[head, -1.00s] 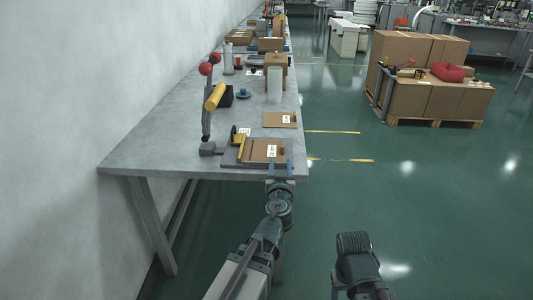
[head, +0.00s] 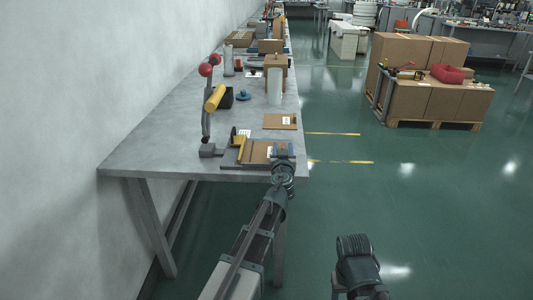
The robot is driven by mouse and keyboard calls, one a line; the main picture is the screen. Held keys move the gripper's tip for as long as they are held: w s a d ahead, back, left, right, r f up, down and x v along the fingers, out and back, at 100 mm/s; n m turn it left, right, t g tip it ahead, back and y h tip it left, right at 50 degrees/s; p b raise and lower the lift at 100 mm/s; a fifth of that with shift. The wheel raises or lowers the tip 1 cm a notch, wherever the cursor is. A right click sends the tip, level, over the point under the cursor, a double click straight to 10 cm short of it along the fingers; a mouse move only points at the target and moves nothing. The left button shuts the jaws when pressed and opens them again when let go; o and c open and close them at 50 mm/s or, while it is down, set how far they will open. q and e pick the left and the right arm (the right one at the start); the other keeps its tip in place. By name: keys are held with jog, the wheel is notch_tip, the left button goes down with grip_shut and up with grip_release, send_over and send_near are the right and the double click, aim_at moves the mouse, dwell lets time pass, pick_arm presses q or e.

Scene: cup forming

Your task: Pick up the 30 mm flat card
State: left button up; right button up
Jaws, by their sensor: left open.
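A flat brown card (head: 256,152) with a white label lies on a dark board (head: 232,158) near the table's front edge. A second flat brown card (head: 279,121) with a white label lies farther back on the table. The labels are too small to read, so I cannot tell which is the 30 mm one. My left gripper (head: 283,150) is open over the right end of the nearer card and hides that end. I cannot tell whether it touches the card. My right arm shows at the lower right, but its jaws do not.
A yellow bar (head: 241,149) lies at the nearer card's left. A lever tool with a yellow grip (head: 214,98) and red knobs stands at the left. A white cylinder (head: 274,86) and a brown box stand behind.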

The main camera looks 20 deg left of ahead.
pick_arm(q)
jog(key=shift+w+a, duration=0.2)
jog(key=shift+w, duration=0.35)
grip_shut()
